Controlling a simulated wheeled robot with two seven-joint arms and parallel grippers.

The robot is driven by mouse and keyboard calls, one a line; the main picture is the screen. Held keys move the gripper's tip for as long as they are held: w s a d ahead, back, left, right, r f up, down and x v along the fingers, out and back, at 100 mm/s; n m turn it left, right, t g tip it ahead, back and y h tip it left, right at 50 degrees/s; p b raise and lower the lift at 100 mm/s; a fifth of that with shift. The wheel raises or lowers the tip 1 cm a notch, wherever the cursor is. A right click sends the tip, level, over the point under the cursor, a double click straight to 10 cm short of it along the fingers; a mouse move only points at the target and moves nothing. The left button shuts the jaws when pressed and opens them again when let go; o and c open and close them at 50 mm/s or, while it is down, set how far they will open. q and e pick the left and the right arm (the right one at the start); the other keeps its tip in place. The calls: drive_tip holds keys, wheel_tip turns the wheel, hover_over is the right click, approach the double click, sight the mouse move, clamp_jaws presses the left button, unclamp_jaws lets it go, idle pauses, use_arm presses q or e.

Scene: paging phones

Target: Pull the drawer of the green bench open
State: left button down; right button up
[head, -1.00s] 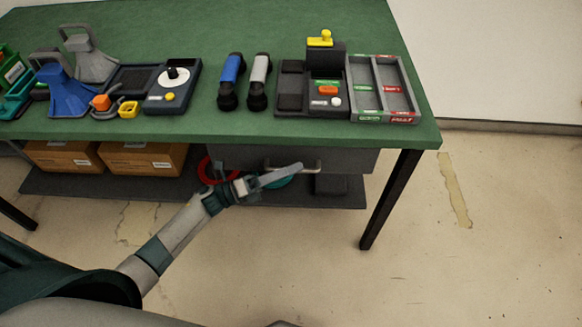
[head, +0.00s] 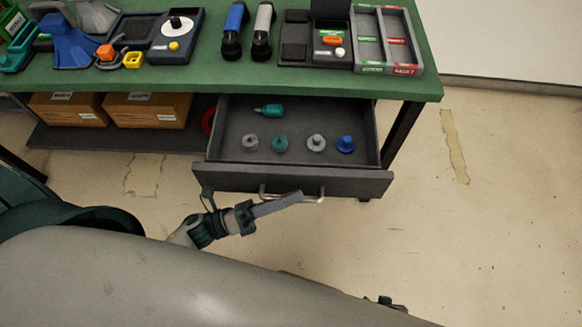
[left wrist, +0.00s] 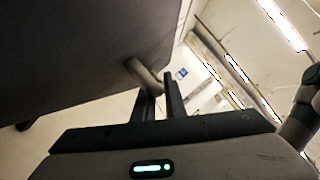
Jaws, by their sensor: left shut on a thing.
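The grey drawer (head: 230,183) under the green bench (head: 300,88) stands well out from it in the head view, its inside open to view. A metal bar handle (head: 312,198) is on its front; it also shows in the left wrist view (left wrist: 143,76). My left gripper (head: 295,197) is shut on the handle, with its fingers (left wrist: 158,88) at the bar in the wrist view. Several small teal, grey and blue parts, such as a blue one (head: 346,144), are in the drawer. A small dark piece of my right gripper (head: 386,303) shows at the lower edge.
Two cardboard boxes (head: 145,110) stand on the lower shelf (head: 100,140), left of the drawer. The bench top holds a blue handset (head: 234,30), a grey handset (head: 263,30) and a divided tray (head: 385,40). Floor to the right of the drawer is clear.

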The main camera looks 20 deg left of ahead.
use_arm(q)
drive_tip(key=s+d, duration=0.2)
drive_tip(key=s, duration=0.5)
drive_tip(key=shift+s, duration=0.35)
use_arm(e)
drive_tip(key=shift+s+f, duration=0.1)
drive_tip(key=shift+s, duration=0.25)
use_arm(q)
drive_tip(key=c, duration=2.1)
unclamp_jaws()
